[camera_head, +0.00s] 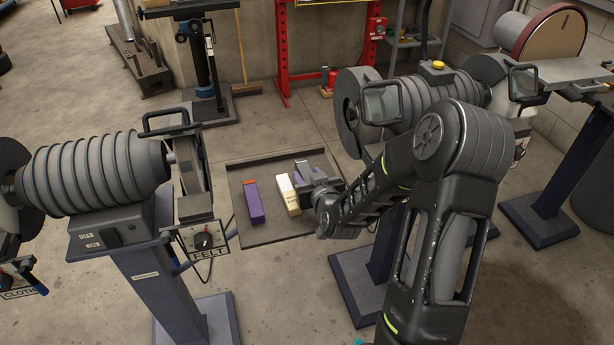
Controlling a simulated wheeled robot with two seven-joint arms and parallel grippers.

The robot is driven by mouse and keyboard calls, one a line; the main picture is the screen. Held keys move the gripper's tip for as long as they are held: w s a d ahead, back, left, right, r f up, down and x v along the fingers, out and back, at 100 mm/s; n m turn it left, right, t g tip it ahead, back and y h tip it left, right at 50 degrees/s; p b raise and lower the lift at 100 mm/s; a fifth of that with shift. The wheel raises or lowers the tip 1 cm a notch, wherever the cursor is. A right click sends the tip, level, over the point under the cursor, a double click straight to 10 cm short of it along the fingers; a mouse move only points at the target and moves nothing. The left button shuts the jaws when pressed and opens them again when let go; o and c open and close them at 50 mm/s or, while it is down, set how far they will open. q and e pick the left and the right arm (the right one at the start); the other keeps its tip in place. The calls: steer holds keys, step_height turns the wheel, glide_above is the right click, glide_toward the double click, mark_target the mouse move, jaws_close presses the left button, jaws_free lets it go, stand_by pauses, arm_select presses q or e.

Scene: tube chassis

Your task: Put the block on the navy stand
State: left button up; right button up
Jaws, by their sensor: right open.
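Several bar-shaped blocks lie in a shallow dark tray (238,178) on the floor. One is purple with an orange-red end (254,205). Beside it is a cream block with a yellowish end and small dark print (288,195). A greyish-purple piece (303,169) shows at the right, partly hidden by my right gripper (311,183). The right gripper is open, over the right part of the tray; I cannot tell whether it touches a block. Dark blue stands carry the machines: one at the left (160,285), one behind my right arm (362,290), one at the far right (560,165). My left gripper is out of view.
A ribbed buffing machine (95,172) with a FELT label (208,254) stands left of the tray. A similar machine (425,105) stands behind my right arm. A red frame (283,50) is at the back. Bare concrete floor (275,290) lies in front of the tray.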

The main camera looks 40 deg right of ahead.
steer(key=shift+c, duration=0.5)
jaws_close()
stand_by(0.5)
